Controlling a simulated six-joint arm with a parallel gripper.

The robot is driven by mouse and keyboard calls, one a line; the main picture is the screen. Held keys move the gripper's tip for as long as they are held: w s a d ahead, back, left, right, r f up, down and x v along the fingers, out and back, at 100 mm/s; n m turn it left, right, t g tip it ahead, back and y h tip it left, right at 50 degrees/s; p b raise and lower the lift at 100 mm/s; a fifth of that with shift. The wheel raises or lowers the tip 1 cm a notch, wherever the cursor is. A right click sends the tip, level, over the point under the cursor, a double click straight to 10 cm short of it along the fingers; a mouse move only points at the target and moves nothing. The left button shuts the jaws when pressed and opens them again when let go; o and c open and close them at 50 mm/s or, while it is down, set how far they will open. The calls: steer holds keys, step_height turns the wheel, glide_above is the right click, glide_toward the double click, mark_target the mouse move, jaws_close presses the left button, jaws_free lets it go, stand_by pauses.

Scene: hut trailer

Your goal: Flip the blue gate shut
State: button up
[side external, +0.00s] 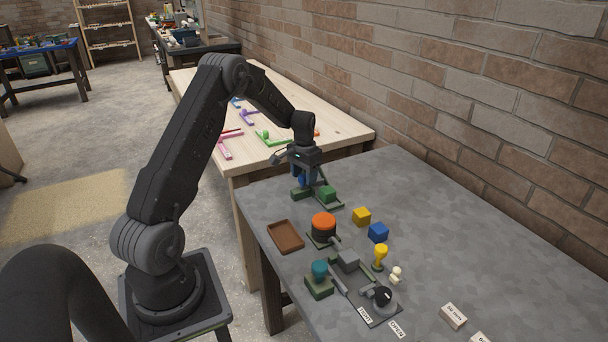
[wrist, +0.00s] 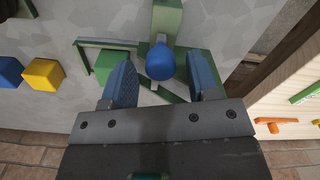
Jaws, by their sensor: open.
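In the wrist view a round blue knob (wrist: 160,62) stands on a green mount (wrist: 167,18). I take it to be part of the blue gate; no separate blue panel is clear. My gripper (wrist: 160,80) is open, with one blue-padded finger on each side of the knob and gaps between. In the side view my gripper (side external: 306,181) points down over the green base (side external: 300,194) at the table's far end and hides most of the knob's mount. A green block (wrist: 106,66) sits beside the mount, next to a thin green frame (wrist: 95,42).
A yellow cube (side external: 362,216) and a blue cube (side external: 378,232) stand nearby. A brown tray (side external: 286,236), an orange-topped button (side external: 323,222), a teal knob (side external: 320,269) and a dial (side external: 381,296) stand nearer. A wooden bench (side external: 345,125) adjoins the grey table; a brick wall is right.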

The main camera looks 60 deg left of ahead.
mark_target(304, 175)
step_height(304, 175, up, 14)
stand_by(0.6)
steer(key=shift+f, duration=0.1)
steer(key=s+d+r+m+t, duration=0.1)
steer(key=s+d+r, duration=0.1)
steer(key=d+r, duration=0.35)
steer(key=s+d+r+t+y, duration=0.1)
steer(key=s+d+r, duration=0.15)
steer(key=d, duration=0.55)
steer(key=s+d+r+m+t, duration=0.1)
steer(key=s+d+r, duration=0.2)
steer(key=d, duration=0.4)
steer(key=s+d+f+m+t+h, duration=0.1)
steer(key=s+d+t, duration=0.1)
steer(key=s+d, duration=1)
steer(key=s, duration=0.3)
steer(key=shift+f+m+t, duration=0.15)
steer(key=shift+m+t, duration=0.15)
